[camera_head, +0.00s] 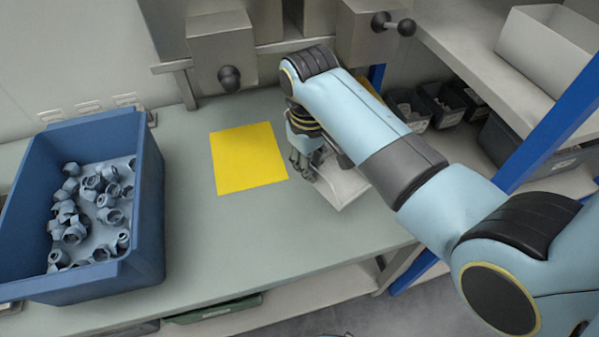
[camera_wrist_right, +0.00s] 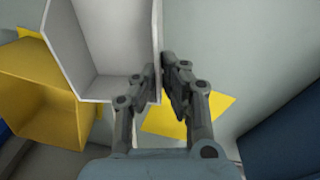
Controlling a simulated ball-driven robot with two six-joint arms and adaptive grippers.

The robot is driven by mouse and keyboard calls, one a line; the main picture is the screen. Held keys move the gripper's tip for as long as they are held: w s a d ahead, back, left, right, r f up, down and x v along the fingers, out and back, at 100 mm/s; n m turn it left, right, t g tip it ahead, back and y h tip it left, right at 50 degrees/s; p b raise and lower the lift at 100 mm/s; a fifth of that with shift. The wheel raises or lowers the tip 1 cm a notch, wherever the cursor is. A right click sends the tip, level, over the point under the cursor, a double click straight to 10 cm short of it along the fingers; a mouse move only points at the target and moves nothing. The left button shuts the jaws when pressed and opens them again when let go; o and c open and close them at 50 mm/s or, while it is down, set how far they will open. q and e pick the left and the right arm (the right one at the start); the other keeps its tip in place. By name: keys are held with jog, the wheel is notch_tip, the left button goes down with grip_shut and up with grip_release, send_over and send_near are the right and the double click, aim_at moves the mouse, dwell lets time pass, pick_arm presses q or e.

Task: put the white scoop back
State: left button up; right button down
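The white scoop (camera_head: 343,187) is at the right end of the worktop in the head view, partly hidden by my right arm. My right gripper (camera_head: 302,163) points down at its left side. In the right wrist view, the scoop (camera_wrist_right: 105,45) fills the upper left as an open white tray shape. The fingers (camera_wrist_right: 161,78) of my right gripper are closed on either side of its right wall. I cannot tell whether the scoop rests on the worktop or is slightly raised. My left gripper is not in view.
A yellow square (camera_head: 247,158) lies on the grey-green worktop (camera_head: 197,215), left of the scoop. A blue bin (camera_head: 150,220) with many grey-blue caps (camera_head: 100,190) stands at left. Metal boxes with black knobs (camera_head: 229,78) stand behind. Shelves and a blue post (camera_head: 550,125) are at right.

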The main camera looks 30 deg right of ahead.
jog(key=shift+w+a+f, duration=0.4)
jog(key=shift+w, duration=0.2)
jog(key=shift+w+a+f, duration=0.4)
jog(key=shift+w, duration=0.2)
jog(key=shift+w+a+f, duration=0.15)
notch_tip(320, 180, down, 4)
jog(key=shift+b, duration=0.4)
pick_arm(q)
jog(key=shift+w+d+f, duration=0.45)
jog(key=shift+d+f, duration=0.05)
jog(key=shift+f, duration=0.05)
pick_arm(e)
jog(key=c, duration=1.5)
grip_release()
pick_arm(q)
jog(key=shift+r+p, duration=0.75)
pick_arm(e)
jog(key=r, duration=1.2)
jog(key=shift+a, duration=0.25)
